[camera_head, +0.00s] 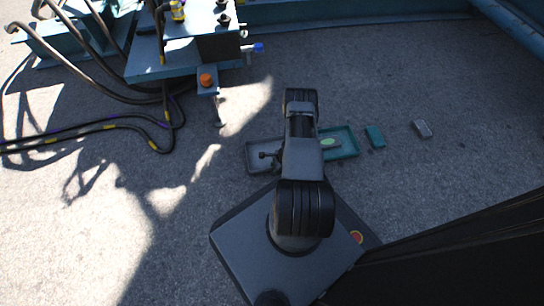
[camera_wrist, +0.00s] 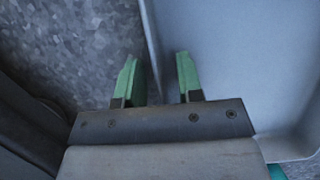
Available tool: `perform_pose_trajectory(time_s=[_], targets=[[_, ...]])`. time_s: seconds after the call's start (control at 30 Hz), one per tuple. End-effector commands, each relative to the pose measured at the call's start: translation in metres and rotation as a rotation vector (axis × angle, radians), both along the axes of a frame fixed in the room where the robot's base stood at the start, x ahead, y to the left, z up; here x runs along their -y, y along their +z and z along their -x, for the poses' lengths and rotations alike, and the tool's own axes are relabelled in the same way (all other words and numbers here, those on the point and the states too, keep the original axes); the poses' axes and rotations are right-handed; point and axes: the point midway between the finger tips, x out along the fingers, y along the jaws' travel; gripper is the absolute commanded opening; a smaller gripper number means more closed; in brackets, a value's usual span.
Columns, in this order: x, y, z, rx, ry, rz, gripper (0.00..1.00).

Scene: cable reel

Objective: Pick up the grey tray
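The grey tray (camera_head: 256,165) lies on the ground just left of my arm in the head view; my arm hides its right part. A small dark shape shows over it, and I cannot tell what it is. In the wrist view the grey tray (camera_wrist: 235,70) fills the right side, and its near wall runs up between my fingers. My gripper (camera_wrist: 157,65) is open, with one green finger outside the wall and one on the inner side. A gap shows between the fingers and the wall. My gripper cannot be made out clearly in the head view.
A teal tray (camera_head: 350,148) with a green oval on something inside lies right of my arm. A teal block (camera_head: 375,136) and a grey block (camera_head: 422,129) lie farther right. Machinery (camera_head: 180,55) and black cables (camera_head: 150,130) occupy the upper left.

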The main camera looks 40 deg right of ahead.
Motion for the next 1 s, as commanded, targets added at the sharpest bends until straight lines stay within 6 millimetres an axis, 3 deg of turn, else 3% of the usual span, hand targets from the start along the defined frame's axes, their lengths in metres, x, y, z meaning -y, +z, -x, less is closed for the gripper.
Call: perform_pose_trajectory(time_s=[0.13, 0.47, 1.0], targets=[[0.0001, 0.001, 0.0, 0.0, 0.0, 0.0, 0.32], [0.0001, 0.0011, 0.0001, 0.0, 0.0, 0.0, 0.01], [0.0003, 0.0014, -0.0001, 0.0, 0.0, 0.0, 0.0]])
